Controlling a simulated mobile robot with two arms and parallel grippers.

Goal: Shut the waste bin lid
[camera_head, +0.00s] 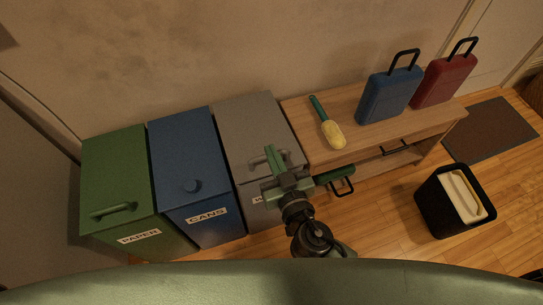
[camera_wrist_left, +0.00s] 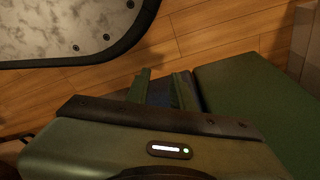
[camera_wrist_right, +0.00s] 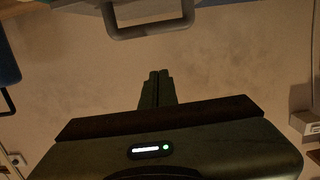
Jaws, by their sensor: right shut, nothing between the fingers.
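The grey waste bin stands right of the blue and green bins in the head view. Its grey lid (camera_head: 245,115) lies over the bin; I cannot tell whether a gap is left under its front edge. The label below is mostly hidden by my right arm. My right gripper (camera_head: 270,152) is shut and empty, in front of or over the lid's grey handle (camera_head: 255,161); contact is unclear. The right wrist view shows its fingers (camera_wrist_right: 157,73) together, below the handle (camera_wrist_right: 150,27) in the picture. My left gripper (camera_wrist_left: 160,82) has its fingers apart, low over the floor, outside the head view.
The green PAPER bin (camera_head: 115,175) and blue CANS bin (camera_head: 182,150) have their lids down. A wooden bench (camera_head: 300,115) at right carries a brush (camera_head: 328,125), a blue case (camera_head: 388,97) and a red case (camera_head: 443,80). A black bin (camera_head: 430,207) stands on the floor.

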